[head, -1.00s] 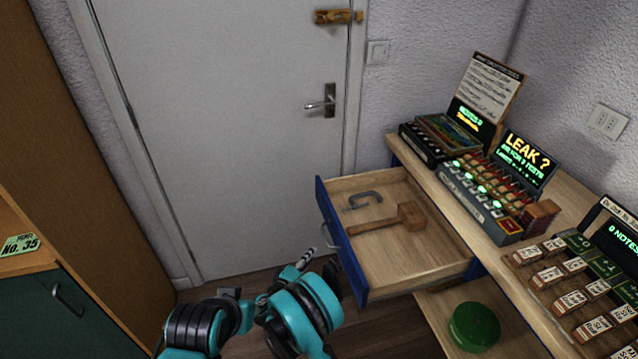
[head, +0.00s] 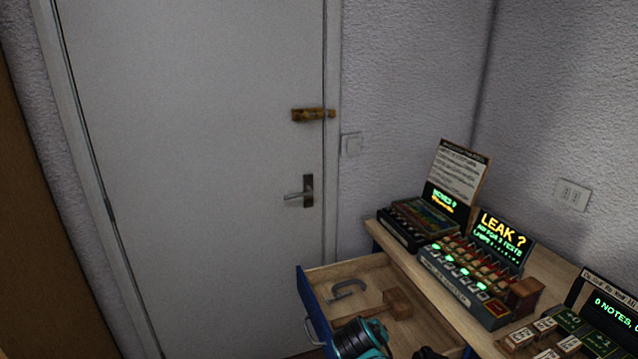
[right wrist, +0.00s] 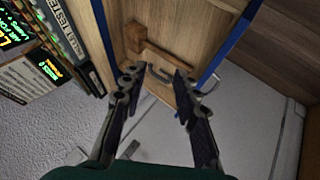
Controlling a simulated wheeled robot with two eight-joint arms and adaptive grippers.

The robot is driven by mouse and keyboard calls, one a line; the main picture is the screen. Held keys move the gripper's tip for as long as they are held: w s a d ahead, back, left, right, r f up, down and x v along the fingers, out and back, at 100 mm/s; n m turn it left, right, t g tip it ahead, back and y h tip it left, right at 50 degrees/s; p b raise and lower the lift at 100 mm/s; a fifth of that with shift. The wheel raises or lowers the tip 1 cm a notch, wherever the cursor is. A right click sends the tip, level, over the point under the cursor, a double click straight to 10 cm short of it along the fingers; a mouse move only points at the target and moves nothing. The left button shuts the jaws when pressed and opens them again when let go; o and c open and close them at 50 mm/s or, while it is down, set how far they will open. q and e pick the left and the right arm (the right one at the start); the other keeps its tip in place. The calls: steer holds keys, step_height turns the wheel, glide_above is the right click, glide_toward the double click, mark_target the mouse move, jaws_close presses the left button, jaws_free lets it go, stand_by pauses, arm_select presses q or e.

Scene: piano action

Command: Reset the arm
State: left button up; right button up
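My right gripper (right wrist: 157,80) is open in the right wrist view, with its two dark fingers apart and nothing between them that I can see held. Beyond the fingers lies the open drawer with a wooden mallet (right wrist: 134,38) and a grey C-shaped clamp. In the head view only a teal and black part of my arm shows at the bottom edge, in front of the drawer (head: 313,318). The mallet (head: 397,303) and the clamp (head: 348,287) lie in the drawer. My left gripper is not in view.
A wooden desk (head: 400,259) carries several devices, among them a lit "LEAK ?" box (head: 503,232). The blue-fronted drawer sticks out from it. A closed white door (head: 200,170) with a handle and a wooden latch (head: 313,115) stands behind.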

steer(key=s+d+m+y, duration=0.1)
steer(key=s+d+m, duration=0.1)
steer(key=s, duration=0.8)
steer(key=s+d+r+m+y, duration=0.1)
steer(key=s+d+m+y, duration=0.1)
steer(key=s, duration=0.8)
steer(key=shift+d+m+g, duration=0.3)
steer(key=shift+d+m, duration=0.1)
